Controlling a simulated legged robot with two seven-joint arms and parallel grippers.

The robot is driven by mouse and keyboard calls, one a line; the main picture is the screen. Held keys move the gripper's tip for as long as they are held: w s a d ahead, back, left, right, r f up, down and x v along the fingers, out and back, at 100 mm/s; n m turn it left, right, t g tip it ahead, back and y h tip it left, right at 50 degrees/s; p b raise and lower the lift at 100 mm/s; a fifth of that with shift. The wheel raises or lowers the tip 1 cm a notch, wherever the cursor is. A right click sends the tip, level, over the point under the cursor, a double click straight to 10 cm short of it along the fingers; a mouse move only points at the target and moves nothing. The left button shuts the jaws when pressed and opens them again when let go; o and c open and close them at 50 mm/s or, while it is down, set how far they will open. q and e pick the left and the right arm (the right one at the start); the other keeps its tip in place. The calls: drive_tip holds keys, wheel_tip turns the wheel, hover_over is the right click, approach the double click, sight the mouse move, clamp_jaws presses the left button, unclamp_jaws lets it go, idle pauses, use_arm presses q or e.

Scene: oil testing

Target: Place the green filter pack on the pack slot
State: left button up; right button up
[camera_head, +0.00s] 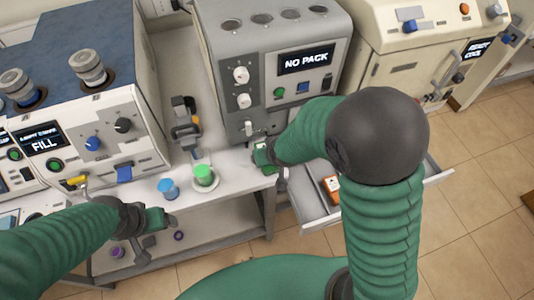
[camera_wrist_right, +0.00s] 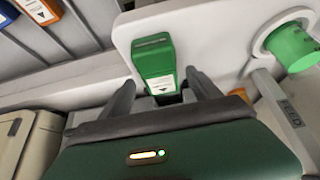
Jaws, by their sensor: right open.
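The green filter pack (camera_wrist_right: 154,62) lies on the white counter near its edge in the right wrist view, with a white label facing up. My right gripper (camera_wrist_right: 162,92) is open, its two dark fingers on either side of the pack's near end; I cannot tell whether they touch it. In the head view my right gripper (camera_head: 264,156) is at the counter's right end, below the grey machine (camera_head: 275,60) whose screen reads "NO PACK". I cannot make out the pack slot. My left gripper (camera_head: 146,236) hangs before the counter's front edge; its jaw state is unclear.
A green cup (camera_head: 203,175) on a white dish and a blue cup (camera_head: 168,188) stand on the counter (camera_head: 235,172). An open drawer (camera_head: 312,208) holds an orange pack (camera_head: 332,186); the wrist view also shows a blue pack (camera_wrist_right: 8,12). A blue machine reading "FILL" (camera_head: 85,120) stands left.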

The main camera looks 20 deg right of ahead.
drive_tip(key=p+v, duration=0.5)
drive_tip(key=v, duration=0.6)
drive_tip(key=s+d+g, duration=0.3)
drive_tip(key=s+d, duration=0.2)
drive_tip(key=s, duration=0.4)
drive_tip(key=shift+f+g, duration=0.3)
drive_tip(key=shift+w+a, duration=0.15)
drive_tip(key=shift+w, duration=0.1)
